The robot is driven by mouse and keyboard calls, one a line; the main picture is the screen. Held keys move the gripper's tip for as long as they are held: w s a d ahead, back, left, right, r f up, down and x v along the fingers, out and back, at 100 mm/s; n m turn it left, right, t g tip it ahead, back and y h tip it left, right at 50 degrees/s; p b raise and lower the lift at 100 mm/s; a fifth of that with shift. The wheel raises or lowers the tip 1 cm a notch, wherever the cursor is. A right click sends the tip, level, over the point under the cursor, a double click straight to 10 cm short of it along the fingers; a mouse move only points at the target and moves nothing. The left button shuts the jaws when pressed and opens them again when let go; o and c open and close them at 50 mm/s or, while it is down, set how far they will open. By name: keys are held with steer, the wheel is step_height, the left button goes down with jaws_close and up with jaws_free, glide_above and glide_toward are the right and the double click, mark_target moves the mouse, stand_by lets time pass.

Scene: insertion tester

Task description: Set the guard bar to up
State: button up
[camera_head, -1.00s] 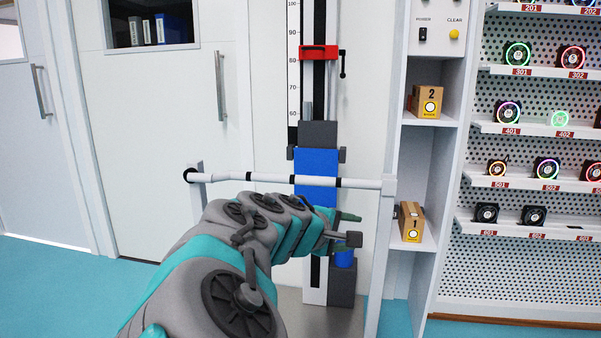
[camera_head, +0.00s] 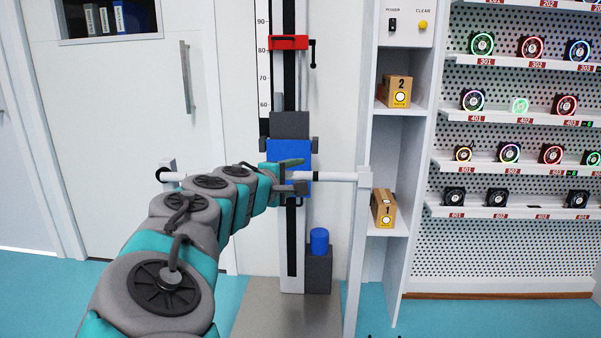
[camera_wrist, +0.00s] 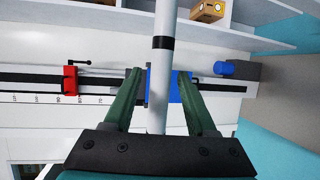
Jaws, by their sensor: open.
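The guard bar (camera_head: 336,177) is a white horizontal bar with black bands, lying across the front of the tester between two white posts. Its left part is mostly hidden behind my arm in the head view. In the wrist view the guard bar (camera_wrist: 161,75) runs between the two green fingers of my gripper (camera_wrist: 162,85), with a gap on each side. My gripper (camera_head: 296,175) is open at the bar, in front of the blue block of the tester.
Behind the bar stands the tester column with a blue block (camera_head: 276,152), a red clamp (camera_head: 289,43) and a blue cylinder (camera_head: 319,240) low down. Boxes (camera_head: 383,208) sit on the shelf to the right. A fan rack (camera_head: 520,130) stands further right.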

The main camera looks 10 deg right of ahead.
steer(key=shift+x, duration=1.05)
jaws_close()
stand_by(0.7)
